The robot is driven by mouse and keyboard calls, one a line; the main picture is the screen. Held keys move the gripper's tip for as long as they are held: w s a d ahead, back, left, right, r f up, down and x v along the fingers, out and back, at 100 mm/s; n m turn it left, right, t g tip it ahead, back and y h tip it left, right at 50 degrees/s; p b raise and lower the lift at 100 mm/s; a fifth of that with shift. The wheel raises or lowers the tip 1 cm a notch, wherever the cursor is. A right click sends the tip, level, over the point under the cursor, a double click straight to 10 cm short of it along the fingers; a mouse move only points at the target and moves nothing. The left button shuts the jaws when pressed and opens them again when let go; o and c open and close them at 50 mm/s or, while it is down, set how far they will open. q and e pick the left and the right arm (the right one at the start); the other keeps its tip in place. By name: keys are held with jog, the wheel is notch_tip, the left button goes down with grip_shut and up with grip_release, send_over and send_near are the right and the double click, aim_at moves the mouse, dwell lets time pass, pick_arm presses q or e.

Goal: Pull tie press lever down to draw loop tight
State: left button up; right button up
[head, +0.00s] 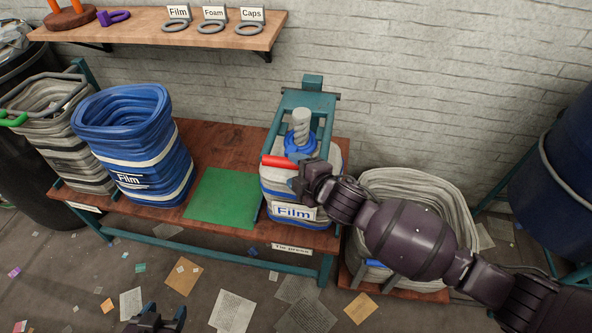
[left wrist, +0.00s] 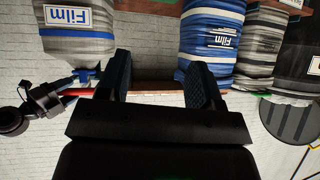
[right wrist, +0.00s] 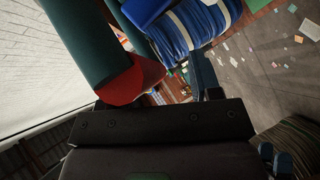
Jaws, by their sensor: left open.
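The tie press (head: 313,100) is a teal frame behind a grey-and-blue bag labelled Film (head: 293,212). The bag's gathered grey neck (head: 301,127) stands upright through a blue collar or loop (head: 300,146); how tight it is cannot be told. The red lever handle (head: 278,161) lies roughly level at the front of the press. My right gripper (head: 303,181) is at the handle's right end, and the red also shows close up in the right wrist view (right wrist: 135,82). Its fingers look apart; one is partly hidden. My left gripper (head: 155,320) is open, empty and low in front of the bench.
A blue Film bag (head: 135,150) and a grey bag (head: 65,145) stand at the left. A green plate (head: 223,197) lies on the wooden bench. A pale sack (head: 425,190) sits right of the press, behind my right arm. Paper scraps litter the floor. A shelf (head: 150,32) hangs above.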

jog(key=p+v, duration=0.2)
jog(key=v, duration=0.8)
jog(key=shift+s+d, duration=0.15)
jog(key=shift+s, duration=0.15)
